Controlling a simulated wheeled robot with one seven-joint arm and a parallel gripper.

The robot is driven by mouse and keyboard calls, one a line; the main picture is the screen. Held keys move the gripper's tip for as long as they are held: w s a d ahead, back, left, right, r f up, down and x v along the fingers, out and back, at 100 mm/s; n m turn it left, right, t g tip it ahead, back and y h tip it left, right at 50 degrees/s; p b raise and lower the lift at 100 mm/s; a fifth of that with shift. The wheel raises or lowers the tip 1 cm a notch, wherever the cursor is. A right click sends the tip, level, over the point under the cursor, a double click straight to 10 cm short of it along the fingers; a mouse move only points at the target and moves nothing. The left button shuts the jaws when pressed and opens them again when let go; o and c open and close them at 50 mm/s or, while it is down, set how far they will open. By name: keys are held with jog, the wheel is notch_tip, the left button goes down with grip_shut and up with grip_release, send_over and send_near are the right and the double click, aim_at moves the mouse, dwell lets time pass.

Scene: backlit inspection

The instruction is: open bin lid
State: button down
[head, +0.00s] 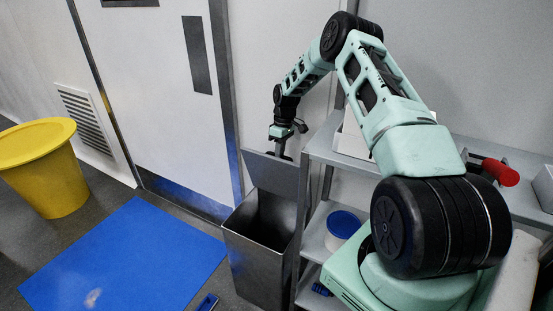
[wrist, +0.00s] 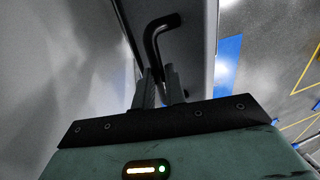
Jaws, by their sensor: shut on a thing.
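A dark metal bin (head: 262,248) stands on the floor beside the shelf unit, and its inside shows dark. Its lid (head: 273,173) is raised, tilted up at the back of the opening. In the head view my gripper (head: 281,151) is at the lid's top edge, partly hidden behind it. In the wrist view my gripper (wrist: 161,83) is shut on a black bent handle (wrist: 155,42), which is fixed to the grey lid panel (wrist: 192,45).
A metal shelf unit (head: 312,215) stands close to the bin's right, holding a white tub with a blue lid (head: 343,223). A blue mat (head: 125,258) lies on the floor to the left. A yellow bin (head: 45,175) stands at far left. A white door (head: 160,100) is behind.

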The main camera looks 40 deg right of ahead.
jog(key=shift+s+d+f, duration=0.15)
jog(key=shift+d+f, duration=0.3)
jog(key=shift+d, duration=0.15)
jog(key=c, duration=1.5)
grip_release()
jog(key=shift+f, duration=0.1)
jog(key=shift+o, duration=0.2)
jog(key=shift+r, duration=0.2)
jog(key=a+b+v, duration=0.1)
jog(key=a+v, duration=0.1)
jog(key=v, duration=0.7)
jog(key=shift+s+r, duration=0.2)
jog(key=shift+r, duration=0.4)
jog(key=shift+d, duration=0.15)
